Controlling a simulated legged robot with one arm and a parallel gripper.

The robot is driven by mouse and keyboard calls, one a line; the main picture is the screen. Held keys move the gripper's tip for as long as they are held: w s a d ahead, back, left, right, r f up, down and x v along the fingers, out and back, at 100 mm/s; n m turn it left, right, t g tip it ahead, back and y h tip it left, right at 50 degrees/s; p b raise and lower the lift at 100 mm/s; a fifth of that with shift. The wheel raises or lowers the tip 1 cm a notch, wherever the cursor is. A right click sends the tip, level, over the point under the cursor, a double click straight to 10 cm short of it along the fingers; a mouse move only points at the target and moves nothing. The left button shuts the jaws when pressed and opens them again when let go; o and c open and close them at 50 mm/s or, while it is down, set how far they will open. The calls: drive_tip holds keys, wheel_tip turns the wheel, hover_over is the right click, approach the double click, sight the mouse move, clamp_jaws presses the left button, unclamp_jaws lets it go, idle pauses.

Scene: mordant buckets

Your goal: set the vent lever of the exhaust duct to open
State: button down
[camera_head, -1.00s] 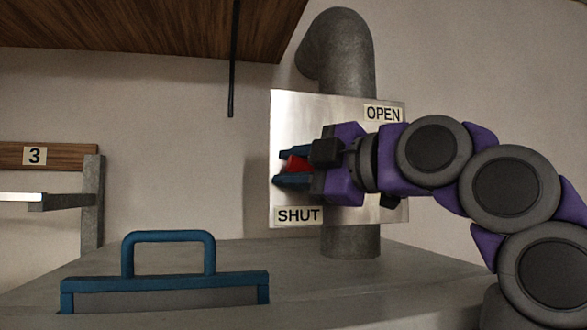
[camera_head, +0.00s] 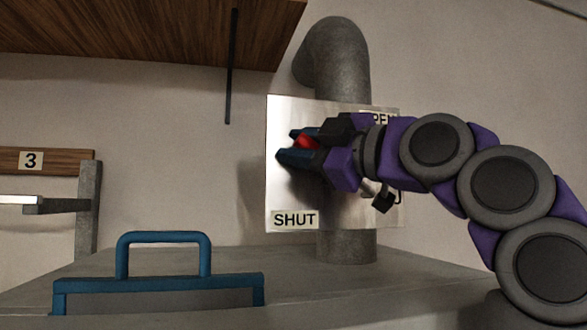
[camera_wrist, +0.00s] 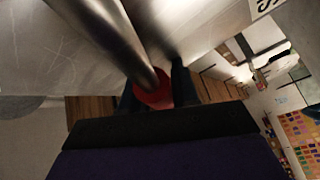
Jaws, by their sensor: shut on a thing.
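The vent lever's red knob (camera_head: 307,141) shows between the blue-grey fingers of my gripper (camera_head: 296,149). In the wrist view the red knob (camera_wrist: 153,91) sits at the end of a metal rod (camera_wrist: 110,35), with a dark finger on each side. My gripper is shut on it. The metal plate (camera_head: 290,188) behind carries a SHUT label (camera_head: 295,219) at lower left and an OPEN label (camera_head: 382,117) at upper right, partly hidden by my arm. The exhaust duct (camera_head: 340,65) rises behind the plate. My gripper hides most of the lever in the head view.
A blue-handled lid or panel (camera_head: 163,238) stands on the grey surface (camera_head: 290,265) at lower left. A shelf with a 3 label (camera_head: 31,160) is at the far left. A wooden board (camera_head: 150,30) hangs overhead with a dark rod (camera_head: 231,70).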

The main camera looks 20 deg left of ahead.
drive_tip(key=shift+w+d+r+m+t+y+b, duration=0.15)
drive_tip(key=shift+w+d+r+m+t, duration=0.1)
drive_tip(key=shift+d+r+m+t, duration=0.35)
drive_tip(key=shift+w+d+r+m+t+y+b, duration=0.2)
drive_tip(key=shift+r+m, duration=0.25)
drive_tip(key=shift+m, duration=0.35)
drive_tip(key=shift+w+d+r+m+t+y+b, duration=0.15)
drive_tip(key=shift+w+d+r+m+t, duration=0.2)
drive_tip(key=shift+r+m+t, duration=0.3)
drive_tip(key=shift+d+f, duration=0.1)
drive_tip(key=c, duration=0.9)
unclamp_jaws()
drive_tip(key=shift+w, duration=0.1)
drive_tip(key=shift+a, duration=0.2)
drive_tip(key=b+v, duration=0.5)
drive_tip(key=v, duration=1.2)
drive_tip(key=shift+d+f, duration=0.1)
drive_tip(key=shift+d, duration=0.15)
drive_tip(key=shift+c, duration=0.2)
